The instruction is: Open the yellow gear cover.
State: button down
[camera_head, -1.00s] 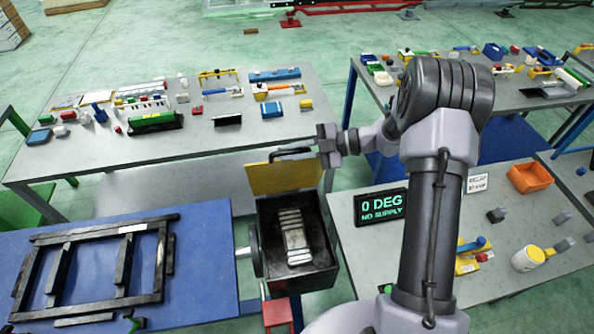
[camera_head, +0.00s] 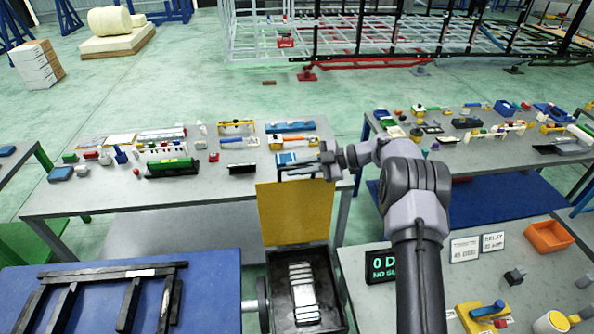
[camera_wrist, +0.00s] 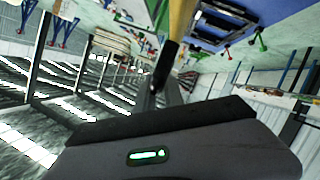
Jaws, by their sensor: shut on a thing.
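The yellow gear cover (camera_head: 293,213) stands raised at the back edge of the dark gear box (camera_head: 335,285), which is open at the top. Pale stepped gear parts (camera_head: 303,290) show inside the box. My gripper (camera_head: 325,160) is at the cover's upper right, shut on its handle (camera_head: 298,168) along the top edge. The wrist view shows a yellow strip of the cover (camera_wrist: 182,18) and a dark bar close in front of my gripper; the exact finger contact is hard to see.
A grey bench (camera_head: 100,195) with tools and small parts stands behind the box. A blue table with a black frame (camera_head: 120,272) is at left. A display (camera_head: 383,266) and an orange bin (camera_head: 549,237) sit on the right bench.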

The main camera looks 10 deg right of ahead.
jog(key=c, duration=1.5)
grip_release()
jog(key=shift+o, duration=0.2)
jog(key=b+v, duration=0.3)
jog(key=v, duration=1.4)
jog(key=shift+d, duration=0.25)
